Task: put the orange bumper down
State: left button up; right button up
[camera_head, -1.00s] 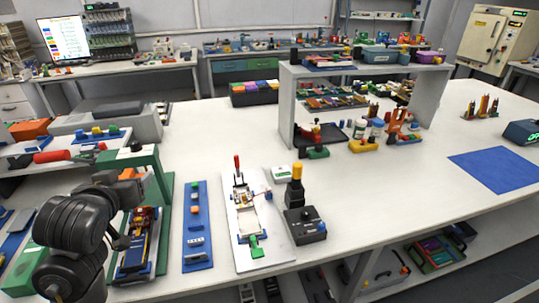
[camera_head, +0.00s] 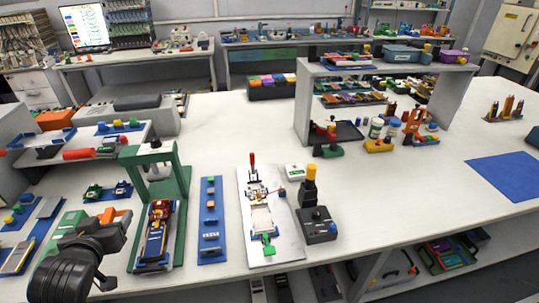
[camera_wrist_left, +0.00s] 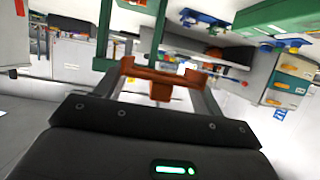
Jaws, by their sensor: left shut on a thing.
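The orange bumper (camera_head: 108,214) is a small block left of the green press frame in the head view. In the left wrist view the orange bumper (camera_wrist_left: 161,84) spans the space between my two fingers. My left gripper (camera_head: 111,219) is shut on it, and it also shows in the left wrist view (camera_wrist_left: 160,88). The bumper appears to be held above the white bench; the exact gap cannot be told. My right gripper is not in view.
The green press frame (camera_head: 179,205) stands close on the right. A blue strip (camera_head: 211,240) and a white plate (camera_head: 285,246) lie beyond it. A green tray (camera_head: 66,228) and a blue tray (camera_head: 27,232) are on the left. Bare bench shows behind the press.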

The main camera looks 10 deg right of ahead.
pick_arm(q)
jog(key=s+a+f+p, duration=0.1)
jog(key=s+a+p, duration=0.1)
jog(key=s, duration=0.4)
jog(key=s+a+f+h+p, duration=0.1)
jog(key=s+a+p, duration=0.1)
jog(key=s+a, duration=0.2)
jog(key=s, duration=0.3)
jog(key=shift+a+f+m+p, duration=0.25)
jog(key=shift+f+m+p, duration=0.15)
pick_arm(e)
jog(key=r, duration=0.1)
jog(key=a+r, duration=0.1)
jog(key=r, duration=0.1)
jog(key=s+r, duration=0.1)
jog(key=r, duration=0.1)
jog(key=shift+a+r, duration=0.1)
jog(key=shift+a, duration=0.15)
pick_arm(q)
jog(key=shift+w, duration=0.1)
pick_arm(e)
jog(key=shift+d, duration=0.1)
